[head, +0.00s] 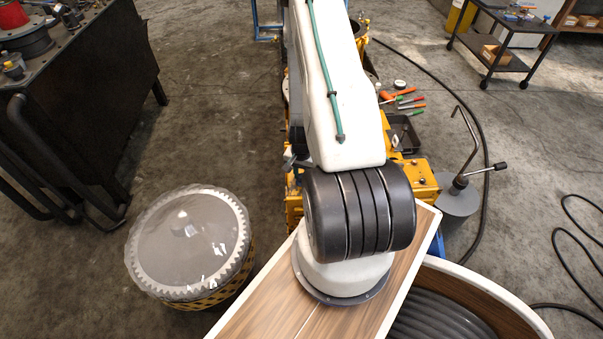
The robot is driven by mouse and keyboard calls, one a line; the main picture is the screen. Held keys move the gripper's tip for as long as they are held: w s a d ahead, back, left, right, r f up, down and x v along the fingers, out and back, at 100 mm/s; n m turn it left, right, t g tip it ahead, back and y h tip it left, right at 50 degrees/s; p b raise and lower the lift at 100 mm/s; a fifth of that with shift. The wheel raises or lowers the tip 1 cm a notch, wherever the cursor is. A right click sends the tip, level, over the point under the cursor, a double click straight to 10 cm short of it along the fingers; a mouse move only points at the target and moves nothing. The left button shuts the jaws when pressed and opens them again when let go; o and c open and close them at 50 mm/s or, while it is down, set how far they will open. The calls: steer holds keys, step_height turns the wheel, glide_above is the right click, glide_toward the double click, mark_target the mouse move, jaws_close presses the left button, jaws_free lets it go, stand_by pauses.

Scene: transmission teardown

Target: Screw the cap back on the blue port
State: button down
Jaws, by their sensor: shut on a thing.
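My gripper is not in view. My white arm runs up the middle of the head view and leaves at the top edge. A yellow machine (423,179) stands behind and beneath my arm, largely covered by it. I cannot make out the blue port or its cap; they may be behind the arm or out of frame. A small white round item (400,84) lies near the tools right of the arm, but I cannot tell what it is.
A plastic-covered gear (188,240) on a yellow-black base stands left. A dark workbench (80,100) fills the upper left. Right are several hand tools (405,98), a grey cylinder with a handle (461,197), a cart (505,50) and floor cables (484,180). Floor is clear between.

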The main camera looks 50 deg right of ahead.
steer(key=shift+m, duration=0.4)
steer(key=m, duration=0.4)
steer(key=shift+m, duration=0.3)
steer(key=shift+m, duration=0.4)
steer(key=m, duration=0.4)
steer(key=shift+s+m, duration=0.1)
steer(key=shift+m, duration=0.3)
steer(key=m, duration=0.5)
steer(key=shift+s+f, duration=0.1)
